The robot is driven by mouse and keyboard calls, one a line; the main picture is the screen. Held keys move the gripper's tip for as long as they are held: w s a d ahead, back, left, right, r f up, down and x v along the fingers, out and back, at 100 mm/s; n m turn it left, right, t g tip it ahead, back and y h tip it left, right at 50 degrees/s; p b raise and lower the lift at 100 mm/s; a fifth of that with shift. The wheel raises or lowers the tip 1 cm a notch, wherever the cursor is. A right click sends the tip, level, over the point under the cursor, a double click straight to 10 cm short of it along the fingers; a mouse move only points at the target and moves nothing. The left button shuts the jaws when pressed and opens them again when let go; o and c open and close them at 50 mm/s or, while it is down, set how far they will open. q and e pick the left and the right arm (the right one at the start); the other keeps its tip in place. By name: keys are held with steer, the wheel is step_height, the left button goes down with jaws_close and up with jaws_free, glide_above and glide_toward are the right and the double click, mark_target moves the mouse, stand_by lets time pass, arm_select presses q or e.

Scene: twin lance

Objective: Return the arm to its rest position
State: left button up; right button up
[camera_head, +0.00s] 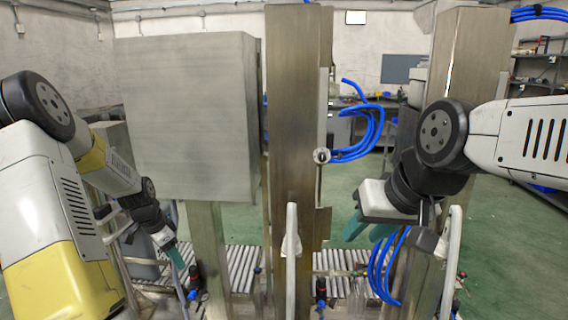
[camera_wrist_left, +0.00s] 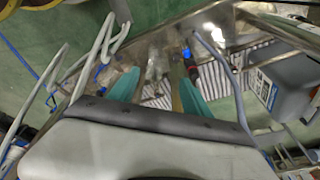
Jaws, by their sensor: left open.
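My left gripper (camera_head: 174,256) hangs at the lower left in the head view, its teal fingers pointing down beside a metal frame. In the left wrist view the two teal fingers of the left gripper (camera_wrist_left: 158,92) stand apart with nothing held between them. My right gripper (camera_head: 369,230) is at the right of the head view, in front of the right metal column. Its two teal fingers point down and to the left with a gap between them, and I see nothing held. The left fingertips are partly hard to make out in the head view.
A large grey metal box (camera_head: 185,115) and a tall metal column (camera_head: 290,130) stand between my arms. Another column (camera_head: 460,60) is at the right. Blue hoses (camera_head: 385,265) hang near my right gripper. Roller conveyors (camera_head: 245,268) lie low behind. Green floor (camera_head: 520,240) is open at right.

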arm_select(q)
steer(key=s+d+r+n+y, duration=0.1)
steer(key=s+d+r, duration=0.15)
steer(key=r, duration=0.35)
steer(key=s+d+r+n, duration=0.1)
steer(key=s+d+r, duration=0.1)
steer(key=d+r, duration=0.3)
steer(key=s+d+r+n+t, duration=0.1)
steer(key=s+d+r+n, duration=0.1)
steer(key=s, duration=0.4)
steer(key=s+d+r+n+t+h, duration=0.1)
steer(key=s+d+r+n, duration=0.1)
steer(key=s+d+r, duration=0.3)
steer(key=s+d+r+n+t, duration=0.1)
steer(key=s+d+r+n, duration=0.1)
steer(key=s+r, duration=0.5)
steer(key=shift+s+d+r+t+h, duration=0.2)
steer(key=shift+s+d+t+h, duration=0.15)
steer(key=shift+s+d, duration=0.4)
steer(key=shift+w+d, duration=0.1)
steer(key=shift+d+r, duration=0.15)
steer(key=shift+d, duration=0.45)
